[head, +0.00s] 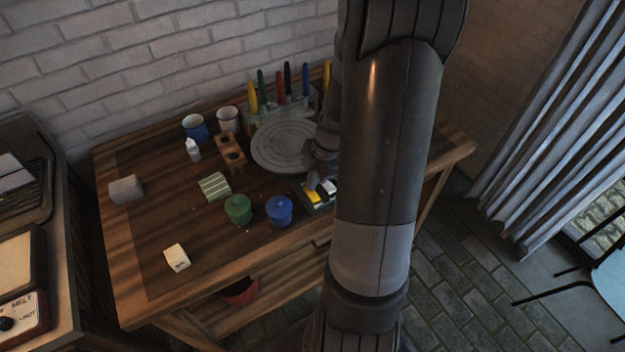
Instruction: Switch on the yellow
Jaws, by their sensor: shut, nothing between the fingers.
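A small switch box (318,207) sits near the front right of the wooden table. It has a yellow switch (311,196) on its left and a white part (328,187) beside it. My gripper (313,186) is shut and empty, pointing down just above the box, close to the yellow switch. I cannot tell whether its tips touch the switch. My arm hides what lies to the right of the box.
A round grey turntable (285,147) stands behind the box, with several coloured pens (280,86) in a rack behind it.

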